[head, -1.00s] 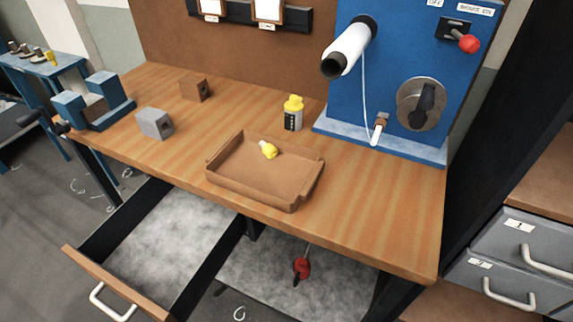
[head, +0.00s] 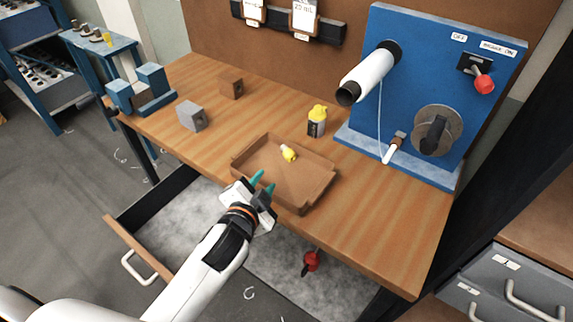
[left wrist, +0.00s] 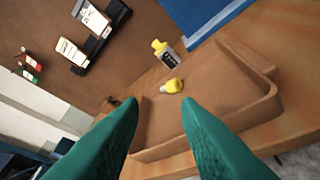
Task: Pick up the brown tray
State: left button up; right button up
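The brown tray (head: 310,167) lies flat on the wooden bench near its front edge. It also shows in the left wrist view (left wrist: 232,92). A small yellow object (head: 288,153) sits inside it, seen again in the left wrist view (left wrist: 171,86). My left gripper (head: 263,183) is at the tray's near left side, with its teal fingers pointing toward it. In the left wrist view the fingers (left wrist: 162,105) are spread apart with nothing between them, and the tray lies beyond them. I cannot tell whether they touch the tray. My right gripper is not in view.
A yellow-capped bottle (head: 316,122) stands behind the tray. A grey block (head: 192,116), a brown block (head: 231,87) and a blue vise (head: 142,92) are on the left of the bench. The blue machine (head: 400,105) stands at the back right. An open drawer (head: 140,249) juts out below.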

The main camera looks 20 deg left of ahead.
pick_arm(q)
jog(key=w+d+r+m+t+h, duration=0.2)
jog(key=d+r+m+t, duration=0.15)
jog(key=r, duration=0.25)
jog(key=w+d+r+m+t+h, duration=0.2)
jog(key=d+r+m+h, duration=0.15)
jog(key=r, duration=0.35)
jog(key=s+d+r+m+g+h, duration=0.25)
jog(key=d+m+g+h, duration=0.35)
jog(key=m, duration=0.5)
jog(key=s+d+r+m+g+h, duration=0.1)
jog(key=d+r+m+g+h, duration=0.3)
jog(key=m+h, duration=0.55)
jog(key=m+g+y, duration=1)
jog(key=m+y, duration=1.1)
send_over(262, 186)
notch_tip(262, 186, down, 14)
notch_tip(262, 186, down, 11)
jog(key=p, duration=0.5)
jog(key=shift+r+p, duration=0.1)
jog(key=shift+p, duration=0.3)
jog(key=shift+f, duration=0.6)
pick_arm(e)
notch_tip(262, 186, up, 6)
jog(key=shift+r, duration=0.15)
